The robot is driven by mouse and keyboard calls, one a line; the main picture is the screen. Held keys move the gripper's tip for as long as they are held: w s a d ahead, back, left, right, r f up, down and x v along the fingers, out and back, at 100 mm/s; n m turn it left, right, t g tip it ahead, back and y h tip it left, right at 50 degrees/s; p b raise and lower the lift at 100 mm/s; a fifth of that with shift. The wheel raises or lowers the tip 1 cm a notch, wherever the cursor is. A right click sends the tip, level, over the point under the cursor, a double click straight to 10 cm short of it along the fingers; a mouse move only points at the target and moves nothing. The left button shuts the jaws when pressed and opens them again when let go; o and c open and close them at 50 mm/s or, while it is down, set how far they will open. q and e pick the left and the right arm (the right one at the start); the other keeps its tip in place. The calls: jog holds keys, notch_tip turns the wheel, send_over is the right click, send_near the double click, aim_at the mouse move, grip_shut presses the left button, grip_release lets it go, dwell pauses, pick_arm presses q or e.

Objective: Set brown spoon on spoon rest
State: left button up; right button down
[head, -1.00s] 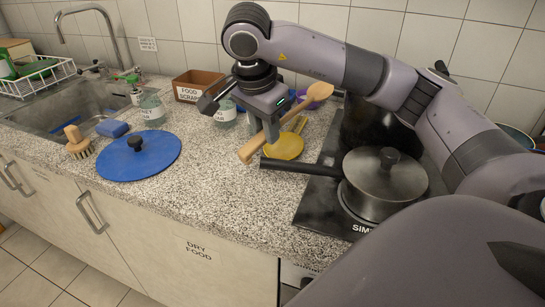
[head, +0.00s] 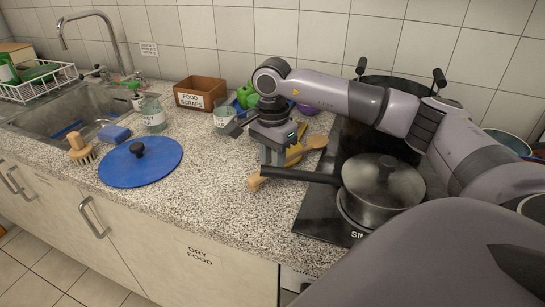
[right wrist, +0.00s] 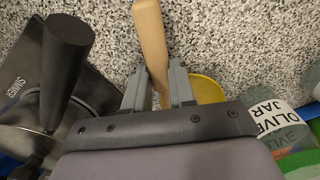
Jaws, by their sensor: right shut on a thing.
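The brown wooden spoon (head: 317,142) is held in my right gripper (head: 272,160). Its bowl points to the right and its handle end shows below left of the fingers. In the right wrist view the handle (right wrist: 150,35) runs between the two fingers of the right gripper (right wrist: 158,88). The yellow spoon rest (head: 293,157) lies on the counter behind the gripper, mostly hidden by gripper and spoon. It also shows in the right wrist view (right wrist: 206,89), beside the right finger. I cannot tell whether the spoon touches it. My left gripper is not in view.
A lidded pot (head: 383,190) on the black stove (head: 318,205) has its handle close to the gripper. Glass jars (head: 224,117) and a food scraps box (head: 200,92) stand behind. A blue lid (head: 140,160) lies left; the counter's front middle is clear.

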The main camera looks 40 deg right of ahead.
jog(key=shift+f, duration=0.15)
jog(key=shift+f, duration=0.15)
jog(key=c, duration=0.9)
grip_release()
jog(key=shift+c, duration=0.2)
jog(key=shift+r, duration=0.2)
notch_tip(320, 180, up, 12)
jog(key=shift+b, duration=0.35)
jog(key=shift+a, duration=0.1)
